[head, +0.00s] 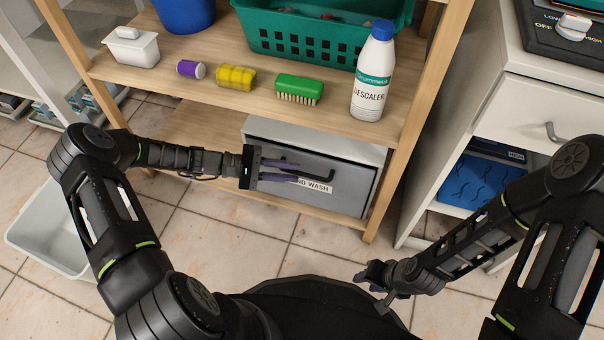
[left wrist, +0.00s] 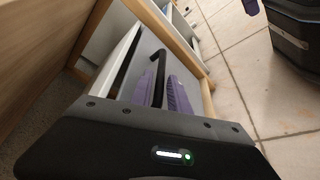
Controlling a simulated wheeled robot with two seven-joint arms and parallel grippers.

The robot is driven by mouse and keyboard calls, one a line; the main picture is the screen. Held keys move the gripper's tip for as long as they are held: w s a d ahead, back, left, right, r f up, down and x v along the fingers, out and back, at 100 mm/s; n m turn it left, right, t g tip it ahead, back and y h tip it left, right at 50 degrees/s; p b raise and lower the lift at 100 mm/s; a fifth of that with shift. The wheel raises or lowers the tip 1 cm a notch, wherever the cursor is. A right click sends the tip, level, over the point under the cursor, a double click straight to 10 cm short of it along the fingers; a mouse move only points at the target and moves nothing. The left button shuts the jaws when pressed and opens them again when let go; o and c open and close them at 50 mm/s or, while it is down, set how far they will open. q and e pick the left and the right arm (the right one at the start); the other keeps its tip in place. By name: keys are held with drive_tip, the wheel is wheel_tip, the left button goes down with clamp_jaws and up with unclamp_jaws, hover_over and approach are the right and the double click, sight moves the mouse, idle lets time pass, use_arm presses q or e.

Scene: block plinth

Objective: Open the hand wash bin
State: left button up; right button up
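The hand wash bin (head: 345,192) is a box with a light top and a dark grey front on the low shelf. Its white label is partly hidden behind my left gripper and reads "ND WASH". A black bar handle (head: 318,175) crosses the front; it also shows in the left wrist view (left wrist: 158,70). My left gripper (head: 297,172) is at the handle, its purple fingers apart, one on each side of the bar. I cannot tell whether either finger touches it. My right gripper (head: 370,277) is low at the front, away from the bin; its opening is unclear.
The shelf above holds a descaler bottle (head: 373,75), a green brush (head: 299,88), a yellow roll (head: 236,77), a purple-and-white cylinder (head: 191,69) and a white tub (head: 132,47). A wooden post (head: 412,130) stands right of the bin.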

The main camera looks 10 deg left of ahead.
sight(315, 161)
use_arm(q)
drive_tip(key=shift+b+x, duration=0.35)
drive_tip(key=shift+x, duration=1.5)
clamp_jaws()
